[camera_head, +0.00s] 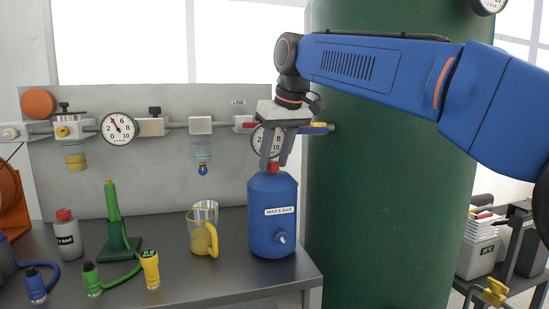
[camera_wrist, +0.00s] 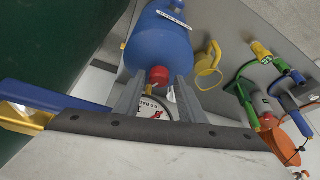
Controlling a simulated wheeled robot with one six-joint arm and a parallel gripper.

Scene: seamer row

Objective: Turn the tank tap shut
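A blue lever with yellow parts, a tap on the pipe line (camera_head: 318,127), sits beside the big green tank (camera_head: 390,180). In the wrist view the blue lever (camera_wrist: 60,103) and a yellow part (camera_wrist: 22,116) lie to the left of my gripper. My gripper (camera_head: 275,164) points down just above the blue bottle (camera_head: 271,220) marked MAX 8 BAR. Its fingers stand apart on either side of the bottle's red cap (camera_wrist: 158,76), with gaps visible in the wrist view. A gauge (camera_wrist: 155,108) shows between the fingers, partly hidden. The lever's mounting is partly hidden.
The bench (camera_head: 190,284) holds a clear jug (camera_head: 203,226) with a yellow handle, a green stand (camera_head: 118,238), hose fittings and a red-capped bottle (camera_head: 67,235). Another yellow tap (camera_head: 493,292) shows at lower right, near a cart with white bins (camera_head: 478,248).

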